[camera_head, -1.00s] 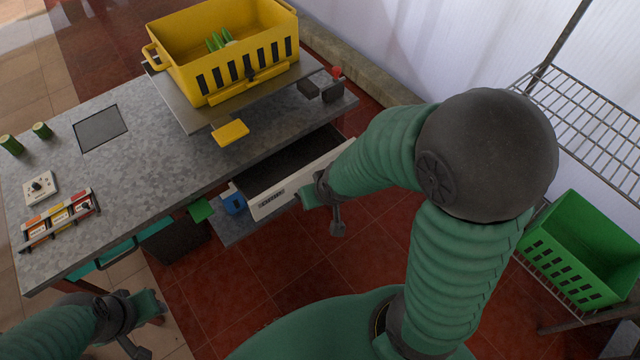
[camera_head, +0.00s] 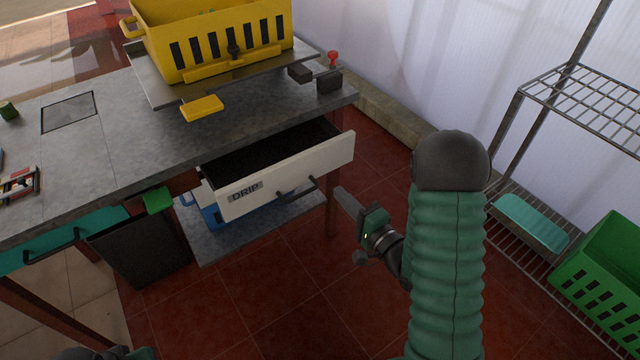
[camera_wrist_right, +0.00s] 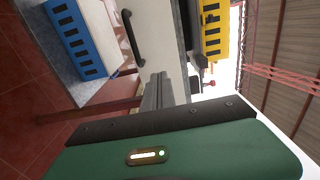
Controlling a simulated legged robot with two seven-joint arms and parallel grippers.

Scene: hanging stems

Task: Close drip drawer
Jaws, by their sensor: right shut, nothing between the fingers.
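The drip drawer (camera_head: 285,178) has a white front with a DRIP label and a dark handle (camera_head: 299,190). It stands pulled out from under the grey bench top, its dark inside visible from above. My right gripper (camera_head: 340,192) is shut and empty, just right of the drawer front and apart from its handle. In the right wrist view the shut fingers (camera_wrist_right: 156,92) point toward the white drawer front (camera_wrist_right: 155,35), with the handle (camera_wrist_right: 132,38) to their left. Whether they touch the front is unclear. Of my left arm, only a piece shows at the bottom left edge; its fingers are hidden.
A yellow crate (camera_head: 215,40) stands on the bench top (camera_head: 120,130). A blue and white box (camera_head: 211,215) sits on the shelf below the drawer. A dark bin (camera_head: 140,250) stands left of it. A wire rack with a green crate (camera_head: 605,268) is at right. Red floor is open in front.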

